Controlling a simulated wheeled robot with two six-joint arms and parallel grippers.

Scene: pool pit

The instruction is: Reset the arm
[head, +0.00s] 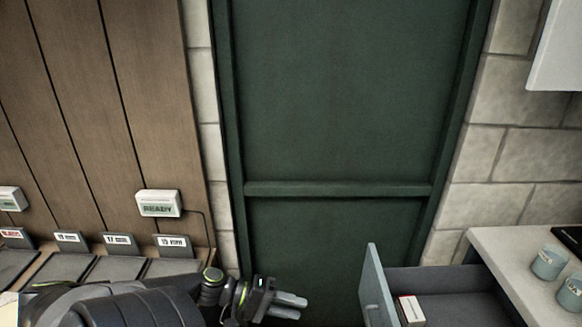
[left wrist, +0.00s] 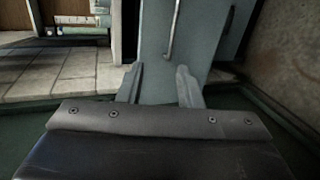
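My left gripper (head: 292,305) is at the bottom centre of the head view, to the left of the open drawer's front and apart from it. The left wrist view shows its two fingers (left wrist: 160,86) spread apart with nothing between them. Beyond the fingers, that view shows a grey-blue panel, which looks like the drawer front (left wrist: 195,35), with a thin metal handle (left wrist: 173,32). I cannot tell the exact gap between fingers and handle. My right gripper is in neither view.
The drawer (head: 450,282) stands pulled out at the right, with a small red-and-white box (head: 411,310) inside. A pale counter (head: 492,246) bears two cups (head: 550,262). A dark green door (head: 345,95) is ahead.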

